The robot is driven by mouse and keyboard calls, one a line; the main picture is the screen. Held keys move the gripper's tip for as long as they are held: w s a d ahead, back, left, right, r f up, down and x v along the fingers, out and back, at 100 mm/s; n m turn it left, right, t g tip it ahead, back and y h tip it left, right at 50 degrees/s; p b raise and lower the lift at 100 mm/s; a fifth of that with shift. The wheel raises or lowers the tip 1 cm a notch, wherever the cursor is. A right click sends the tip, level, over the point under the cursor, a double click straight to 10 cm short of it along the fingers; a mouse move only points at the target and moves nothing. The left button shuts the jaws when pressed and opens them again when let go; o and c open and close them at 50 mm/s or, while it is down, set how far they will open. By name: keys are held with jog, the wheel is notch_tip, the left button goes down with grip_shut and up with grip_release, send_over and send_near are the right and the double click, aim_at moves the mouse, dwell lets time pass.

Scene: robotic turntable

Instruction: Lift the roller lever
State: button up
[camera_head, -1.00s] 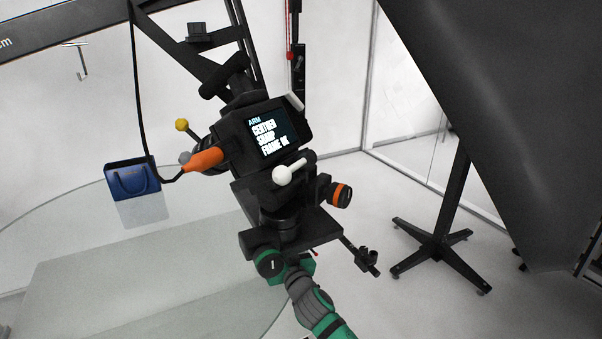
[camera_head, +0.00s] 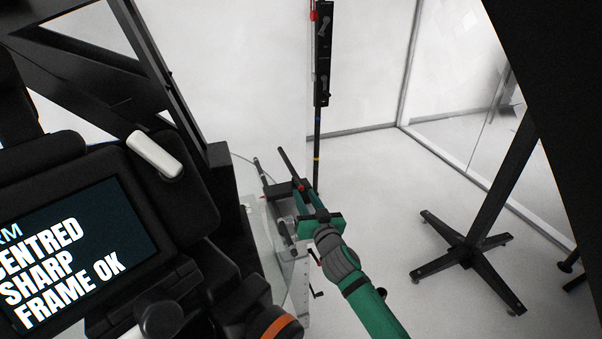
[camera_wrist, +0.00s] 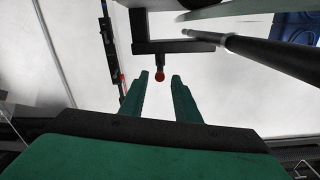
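In the wrist view, a short dark lever with a round red tip (camera_wrist: 160,76) hangs from a black bracket (camera_wrist: 172,45). It looks like the roller lever. My gripper (camera_wrist: 159,77) has two green fingers spread apart, with nothing clearly held. The red tip appears between the fingertips in the picture; whether it is between them in depth or just beyond, I cannot tell. In the head view, my green gripper (camera_head: 296,206) is beside the black bracket and rods, with a small red spot (camera_head: 301,187) close to it. Contact cannot be made out.
A black rod (camera_wrist: 270,55) crosses the upper right of the wrist view. A black device with a lit screen (camera_head: 75,245) fills the head view's lower left. A glass edge (camera_head: 265,245) is left of my gripper. A black stand (camera_head: 470,255) is at right, with clear floor between.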

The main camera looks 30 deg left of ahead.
aim_at(295, 178)
jog(key=x, duration=1)
grip_shut()
